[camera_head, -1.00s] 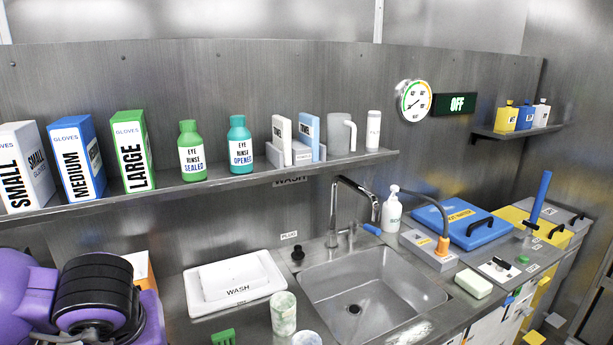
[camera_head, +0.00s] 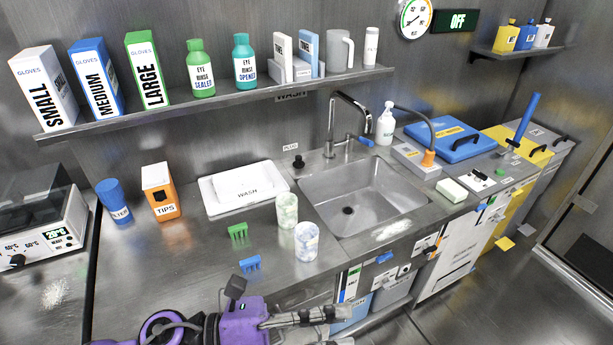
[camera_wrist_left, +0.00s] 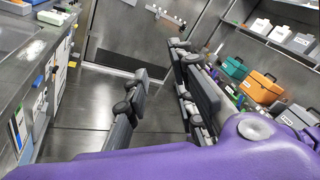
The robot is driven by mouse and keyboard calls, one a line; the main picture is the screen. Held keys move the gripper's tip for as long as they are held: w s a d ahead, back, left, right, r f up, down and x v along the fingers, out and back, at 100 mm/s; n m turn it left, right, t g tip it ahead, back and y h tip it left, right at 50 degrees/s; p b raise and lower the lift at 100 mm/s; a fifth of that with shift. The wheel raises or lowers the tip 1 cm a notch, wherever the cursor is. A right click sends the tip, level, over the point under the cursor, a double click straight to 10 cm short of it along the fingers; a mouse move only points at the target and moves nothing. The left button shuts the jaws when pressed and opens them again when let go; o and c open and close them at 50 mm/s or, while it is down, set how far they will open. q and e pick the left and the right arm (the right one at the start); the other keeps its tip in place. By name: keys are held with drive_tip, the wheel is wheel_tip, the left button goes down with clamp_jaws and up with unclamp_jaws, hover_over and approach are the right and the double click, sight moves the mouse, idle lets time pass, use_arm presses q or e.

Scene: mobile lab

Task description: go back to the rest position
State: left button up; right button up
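My left gripper (camera_head: 346,328) is at the bottom middle of the head view, in front of the worktop's front edge. It points right, on a purple arm coming in from the lower left. In the left wrist view its two dark fingers (camera_wrist_left: 160,64) stand apart with bare floor showing between them. It is open and holds nothing. The lower finger is partly cut off by the head view's bottom edge. My right gripper is in neither view.
The worktop (camera_head: 190,270) holds a sink (camera_head: 365,195), two speckled cups, an orange tips box (camera_head: 160,191) and a blue filter bottle (camera_head: 114,202). A shelf (camera_head: 210,103) runs above. The left wrist view shows open floor (camera_wrist_left: 92,105) and a shelf with coloured cases (camera_wrist_left: 262,86).

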use_arm(q)
drive_tip(key=w+a+f+n+t+y+p, duration=0.1)
drive_tip(key=w+a+f+n+t+y, duration=0.35)
drive_tip(key=n, duration=1.05)
drive_tip(key=w+a+f+n+t+y+p, duration=0.1)
drive_tip(key=a+f+n+t+y+p, duration=0.1)
drive_tip(key=a+f+n+t+y, duration=0.9)
drive_tip(key=s+a+f+n+g, duration=0.2)
drive_tip(key=s+f+n+g, duration=0.1)
drive_tip(key=s+n, duration=0.3)
drive_tip(key=s+a+f+n+g+y+p, duration=0.1)
drive_tip(key=s+a+f+n+g, duration=0.1)
drive_tip(key=s+f+n, duration=0.3)
drive_tip(key=s+a+f+n+g+y, duration=0.1)
drive_tip(key=s+a+f+n+g, duration=0.2)
drive_tip(key=s+n, duration=0.3)
drive_tip(key=shift+s+a+f+n+g, duration=0.35)
drive_tip(key=shift+s+f+n, duration=0.05)
drive_tip(key=shift+f, duration=0.25)
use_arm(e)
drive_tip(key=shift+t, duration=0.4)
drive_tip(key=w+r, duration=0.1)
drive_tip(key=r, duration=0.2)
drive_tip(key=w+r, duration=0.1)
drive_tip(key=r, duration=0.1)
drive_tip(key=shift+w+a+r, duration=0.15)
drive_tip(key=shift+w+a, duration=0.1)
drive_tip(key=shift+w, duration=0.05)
